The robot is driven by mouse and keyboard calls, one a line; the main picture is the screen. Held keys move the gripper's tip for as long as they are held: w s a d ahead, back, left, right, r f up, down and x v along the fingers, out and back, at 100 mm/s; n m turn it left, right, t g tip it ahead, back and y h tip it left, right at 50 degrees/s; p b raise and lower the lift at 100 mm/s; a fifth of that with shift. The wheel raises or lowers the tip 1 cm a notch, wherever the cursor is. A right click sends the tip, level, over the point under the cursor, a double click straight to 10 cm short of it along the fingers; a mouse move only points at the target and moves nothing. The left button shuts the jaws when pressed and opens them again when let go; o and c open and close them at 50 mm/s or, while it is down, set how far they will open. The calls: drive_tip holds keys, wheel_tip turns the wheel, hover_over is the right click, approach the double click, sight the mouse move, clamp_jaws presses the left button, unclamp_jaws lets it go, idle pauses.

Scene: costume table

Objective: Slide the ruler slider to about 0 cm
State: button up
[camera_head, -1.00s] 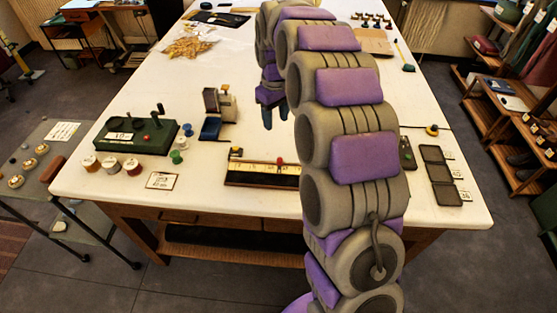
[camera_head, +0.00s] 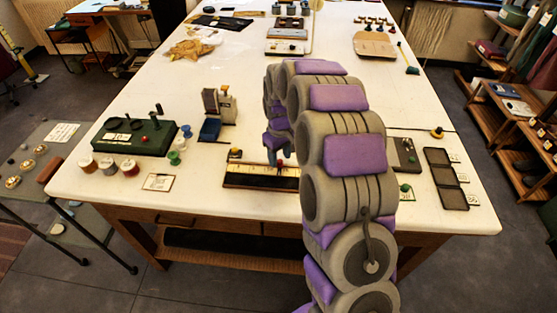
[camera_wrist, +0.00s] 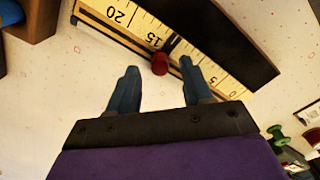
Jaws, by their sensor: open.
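The ruler (camera_head: 245,175) lies near the table's front edge as a yellow scale in a dark frame. In the wrist view the ruler (camera_wrist: 220,82) runs diagonally, with 20 at the upper left and 0 at the lower right. The slider's red knob (camera_wrist: 160,63) sits with its dark pointer (camera_wrist: 171,44) just on the lower side of 15. My gripper (camera_wrist: 159,70) is open, with the knob between and slightly beyond its two blue fingertips. In the head view my gripper (camera_head: 278,158) is over the ruler and the knob is hard to make out.
A grey-and-blue device (camera_head: 218,115) stands behind the ruler. A green box (camera_head: 135,136) and several spools (camera_head: 130,167) are to the left. A card (camera_head: 158,182) lies left of the ruler. Dark trays (camera_head: 444,175) lie to the right.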

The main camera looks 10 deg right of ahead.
drive_tip(key=shift+d+f, duration=0.35)
drive_tip(key=shift+f, duration=0.4)
drive_tip(key=shift+a, duration=0.65)
drive_tip(key=shift+c, duration=1)
drive_tip(key=shift+d, duration=0.5)
drive_tip(key=c, duration=0.6)
clamp_jaws()
drive_tip(key=shift+a, duration=0.1)
